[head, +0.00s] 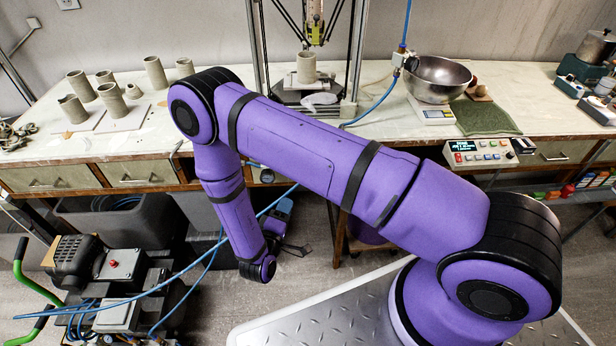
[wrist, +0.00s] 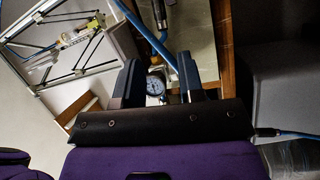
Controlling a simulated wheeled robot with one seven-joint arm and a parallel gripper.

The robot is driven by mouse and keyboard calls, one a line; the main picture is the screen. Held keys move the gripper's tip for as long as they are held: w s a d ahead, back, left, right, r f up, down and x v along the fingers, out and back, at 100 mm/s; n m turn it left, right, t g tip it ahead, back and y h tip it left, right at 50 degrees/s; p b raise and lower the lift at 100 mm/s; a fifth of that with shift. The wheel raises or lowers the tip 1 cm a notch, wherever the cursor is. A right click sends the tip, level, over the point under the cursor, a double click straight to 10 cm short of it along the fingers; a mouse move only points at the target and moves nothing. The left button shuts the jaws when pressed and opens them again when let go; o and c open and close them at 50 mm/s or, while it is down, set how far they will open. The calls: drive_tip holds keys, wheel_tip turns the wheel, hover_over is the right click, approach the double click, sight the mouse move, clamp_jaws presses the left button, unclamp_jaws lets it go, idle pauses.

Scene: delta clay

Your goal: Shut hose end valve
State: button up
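A blue hose (head: 407,25) comes down from the top behind the bench. It meets a small metal fitting (head: 405,61) beside the steel bowl, which may be the hose end valve; its handle position is too small to tell. A metal fitting (wrist: 160,14) on a blue hose also shows at the top of the wrist view; I cannot tell if it is the same one. My gripper (wrist: 158,62) is open and empty, with its fingers apart. A round gauge (wrist: 155,82) shows between them, beyond. In the head view my gripper (head: 298,247) is low before the bench, partly hidden.
The workbench (head: 345,80) carries clay cups (head: 110,98), a delta printer (head: 306,65), a steel bowl (head: 438,78) and a control box (head: 480,153). A compressor (head: 110,265) with blue hoses stands at lower left. Some floor (head: 325,240) is clear in front of the bench.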

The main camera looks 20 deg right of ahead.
drive_tip(key=x, duration=1.1)
drive_tip(key=shift+s+d, duration=0.25)
drive_tip(key=shift+d, duration=0.05)
clamp_jaws()
